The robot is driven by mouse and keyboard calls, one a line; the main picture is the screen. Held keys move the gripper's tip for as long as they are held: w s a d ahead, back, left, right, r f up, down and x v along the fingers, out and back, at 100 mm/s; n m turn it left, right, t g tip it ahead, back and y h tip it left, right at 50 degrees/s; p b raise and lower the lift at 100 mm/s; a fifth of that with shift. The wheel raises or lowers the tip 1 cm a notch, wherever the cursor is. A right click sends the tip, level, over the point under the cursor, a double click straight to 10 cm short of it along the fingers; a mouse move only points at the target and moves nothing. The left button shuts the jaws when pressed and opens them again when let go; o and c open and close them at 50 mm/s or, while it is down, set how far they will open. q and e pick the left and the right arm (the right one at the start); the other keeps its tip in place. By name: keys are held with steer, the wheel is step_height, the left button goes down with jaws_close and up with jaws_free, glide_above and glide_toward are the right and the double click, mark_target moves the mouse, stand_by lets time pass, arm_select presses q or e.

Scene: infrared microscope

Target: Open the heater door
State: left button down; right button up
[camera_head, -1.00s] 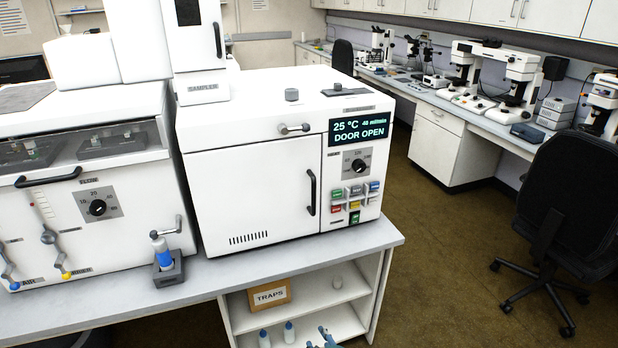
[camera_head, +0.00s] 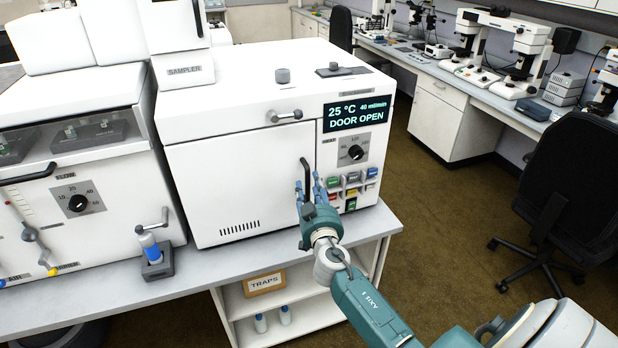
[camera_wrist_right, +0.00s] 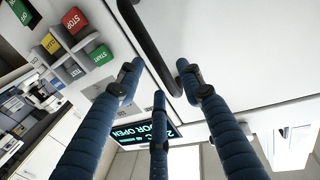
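The heater (camera_head: 270,90) is a white box on the bench, and its display (camera_head: 357,114) reads "DOOR OPEN". Its white front door (camera_head: 235,185) looks flush with the body, with no visible gap. A dark vertical handle (camera_head: 306,172) is at the door's right side. My right gripper (camera_head: 308,188) is at this handle with blue fingers spread. In the right wrist view, the handle (camera_wrist_right: 148,40) runs between the open fingers (camera_wrist_right: 158,72); I cannot tell whether they touch it. My left gripper is out of view.
A small metal latch (camera_head: 285,116) sits above the door. Coloured buttons (camera_head: 352,180) lie just right of my right gripper. A blue-topped vial in a holder (camera_head: 153,257) stands left of the heater on the bench. An office chair (camera_head: 570,200) is at the right.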

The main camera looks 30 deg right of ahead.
mark_target(309, 180)
steer(key=shift+x, duration=1.65)
jaws_close()
